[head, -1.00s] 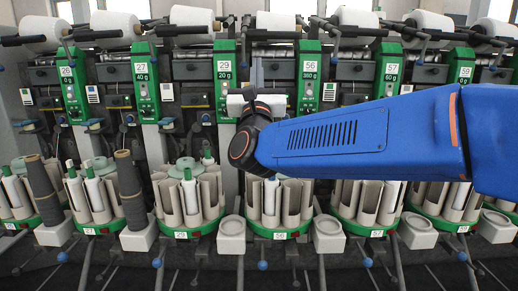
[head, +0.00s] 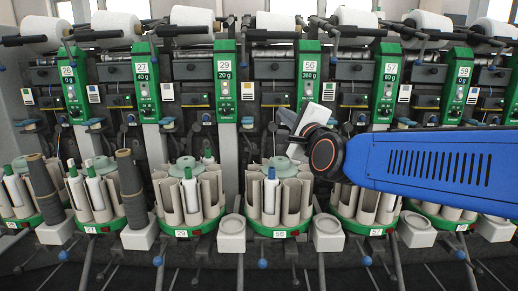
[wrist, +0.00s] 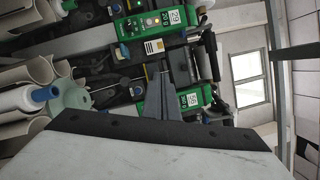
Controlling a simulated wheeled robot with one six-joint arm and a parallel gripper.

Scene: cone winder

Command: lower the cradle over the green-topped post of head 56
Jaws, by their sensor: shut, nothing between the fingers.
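The green post panel of head 56 (head: 308,75) stands upright, with its number label near the top. A white cone (head: 275,21) lies above and left of it, and a black cradle bar (head: 272,35) runs below the cone. My gripper (head: 287,115) is in front of the machine, below and left of that panel, tilted, apart from the cradle bar. In the wrist view its grey fingers (wrist: 164,78) are together and empty. In the magazine below, a white tube with a blue top (head: 270,180) stands at the front.
Neighbouring heads stand close on both sides, such as head 29 (head: 223,75) and head 57 (head: 388,80). Beige magazine tubes (head: 295,200) stand below my gripper. Levers with blue knobs (head: 263,264) stick out at the front. A window (wrist: 247,78) shows in the wrist view.

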